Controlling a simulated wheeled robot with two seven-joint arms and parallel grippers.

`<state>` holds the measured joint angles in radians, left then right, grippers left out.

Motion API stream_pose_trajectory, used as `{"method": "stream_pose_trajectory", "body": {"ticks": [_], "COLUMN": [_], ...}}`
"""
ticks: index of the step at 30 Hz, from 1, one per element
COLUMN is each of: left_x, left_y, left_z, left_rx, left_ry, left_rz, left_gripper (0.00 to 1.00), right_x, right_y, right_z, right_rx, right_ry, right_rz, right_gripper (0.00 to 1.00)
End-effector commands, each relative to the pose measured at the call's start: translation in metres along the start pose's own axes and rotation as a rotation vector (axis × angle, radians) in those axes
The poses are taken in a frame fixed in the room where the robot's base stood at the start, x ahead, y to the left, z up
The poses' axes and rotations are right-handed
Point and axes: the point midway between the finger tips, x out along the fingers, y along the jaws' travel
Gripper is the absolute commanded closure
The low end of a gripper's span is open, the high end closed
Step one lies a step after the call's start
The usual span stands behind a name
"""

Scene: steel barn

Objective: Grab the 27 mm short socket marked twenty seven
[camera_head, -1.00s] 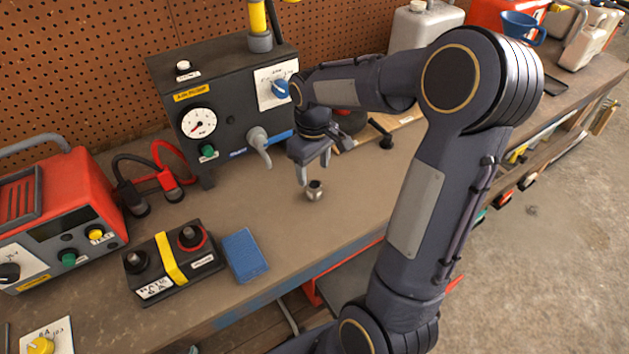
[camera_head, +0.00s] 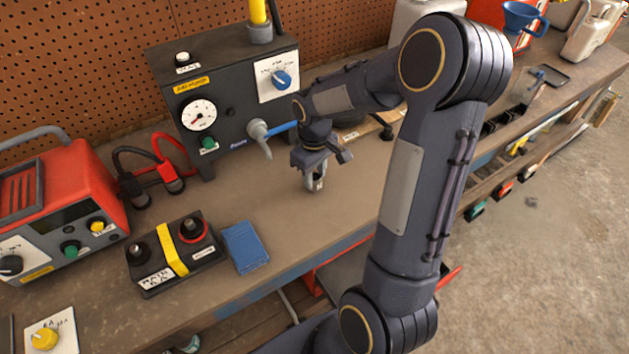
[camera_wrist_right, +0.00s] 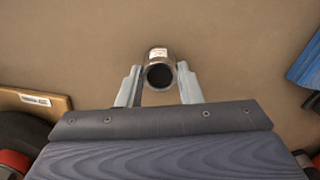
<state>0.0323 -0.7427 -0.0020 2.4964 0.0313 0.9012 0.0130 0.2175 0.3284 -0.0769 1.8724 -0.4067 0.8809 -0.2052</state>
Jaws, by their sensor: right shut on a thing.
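The short metal socket (camera_wrist_right: 158,58) shows in the right wrist view between the two fingers of my right gripper (camera_wrist_right: 158,84), with its dark round opening toward the camera. A small pale label is on its side, too small to read. In the head view my right gripper (camera_head: 314,184) points down at the bench, shut on the socket (camera_head: 318,184), which is mostly hidden by the fingers. The socket is at or very near the bench top; I cannot tell whether it touches. My left gripper is not in view.
The workbench (camera_head: 330,225) is clear around the gripper. Behind stands a dark gauge box (camera_head: 235,110) with a hose nozzle. To the left are a battery (camera_head: 175,258), a blue box (camera_head: 245,247) and a red charger (camera_head: 60,215). A wooden board (camera_wrist_right: 35,102) lies nearby.

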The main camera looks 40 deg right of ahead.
Motion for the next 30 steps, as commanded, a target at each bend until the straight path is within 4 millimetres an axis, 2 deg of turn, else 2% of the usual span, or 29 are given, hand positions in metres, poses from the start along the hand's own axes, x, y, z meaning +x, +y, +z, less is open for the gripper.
{"method": "stream_pose_trajectory", "body": {"ticks": [11, 14, 19, 23, 27, 30], "left_x": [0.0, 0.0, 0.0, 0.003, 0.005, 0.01], "left_y": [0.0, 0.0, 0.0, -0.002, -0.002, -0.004], "left_z": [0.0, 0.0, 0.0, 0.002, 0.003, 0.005], "left_rx": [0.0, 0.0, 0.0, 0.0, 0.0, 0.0], "left_ry": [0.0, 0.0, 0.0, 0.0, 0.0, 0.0], "left_rz": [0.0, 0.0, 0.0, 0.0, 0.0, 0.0], "left_gripper": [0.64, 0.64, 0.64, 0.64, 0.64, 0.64], "right_x": [-0.003, -0.01, -0.035, -0.06, -0.093, -0.102], "right_y": [0.0, 0.0, -0.001, -0.021, -0.046, -0.069], "right_z": [-0.001, -0.001, -0.001, 0.01, 0.024, 0.037], "right_rx": [0.0, 0.0, 0.0, -0.004, -0.005, -0.006], "right_ry": [0.002, 0.004, 0.007, 0.009, 0.009, 0.006], "right_rz": [0.001, 0.002, 0.002, 0.002, 0.002, 0.002], "right_gripper": [0.94, 0.94, 0.94, 0.94, 0.94, 0.94]}}
